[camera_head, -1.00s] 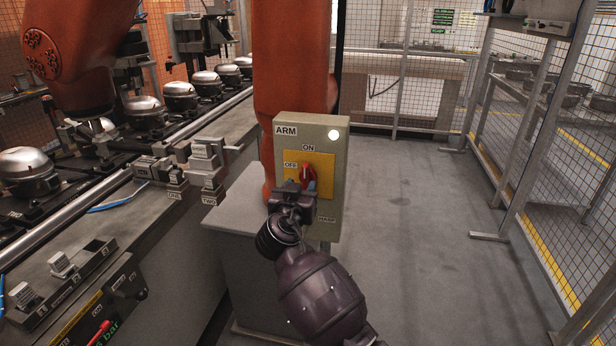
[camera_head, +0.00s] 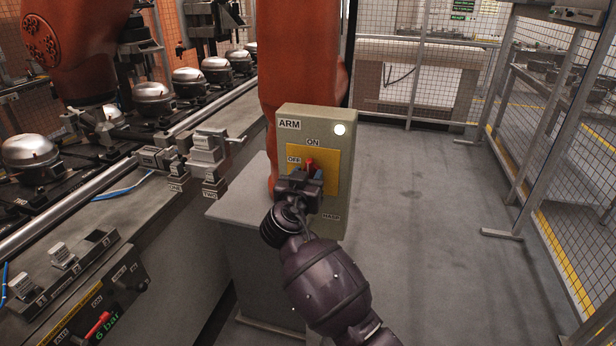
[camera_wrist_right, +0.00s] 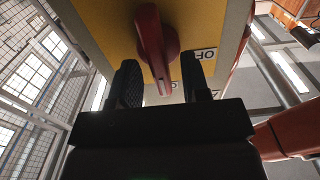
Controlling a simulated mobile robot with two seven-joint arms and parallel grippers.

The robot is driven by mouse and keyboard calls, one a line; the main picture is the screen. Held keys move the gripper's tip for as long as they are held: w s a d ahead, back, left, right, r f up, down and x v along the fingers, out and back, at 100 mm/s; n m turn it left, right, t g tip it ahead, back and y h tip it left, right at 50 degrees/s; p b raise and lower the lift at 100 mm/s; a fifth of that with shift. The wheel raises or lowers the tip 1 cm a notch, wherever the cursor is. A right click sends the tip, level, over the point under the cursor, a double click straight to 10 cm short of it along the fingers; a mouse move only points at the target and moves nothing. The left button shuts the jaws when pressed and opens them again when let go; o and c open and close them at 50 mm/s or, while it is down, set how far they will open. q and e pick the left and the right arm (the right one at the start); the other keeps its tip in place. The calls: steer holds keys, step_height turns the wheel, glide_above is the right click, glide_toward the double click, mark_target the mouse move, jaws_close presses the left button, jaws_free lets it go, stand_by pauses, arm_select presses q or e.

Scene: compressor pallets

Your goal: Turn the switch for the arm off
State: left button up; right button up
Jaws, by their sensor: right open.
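The ARM switch box (camera_head: 333,212) is a grey-beige panel with a yellow plate (camera_head: 329,170) marked ON at the top and OFF at the left. Its red rotary knob (camera_head: 310,164) shows just above my right gripper (camera_head: 307,181), its tip toward ON; the gripper hides its lower part. In the wrist view the red knob (camera_wrist_right: 156,45) lies between the two dark fingers of my right gripper (camera_wrist_right: 161,80), with gaps on both sides. The gripper is open. My left gripper is out of view.
A white round lamp (camera_head: 339,130) is on the box's upper right. An orange robot column (camera_head: 297,60) stands behind it. A conveyor with several silver compressors (camera_head: 153,98) runs at left. Mesh fencing (camera_head: 560,150) stands at right, with clear grey floor (camera_head: 420,230) between.

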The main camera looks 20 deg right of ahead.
steer(key=shift+c, duration=0.3)
jaws_close()
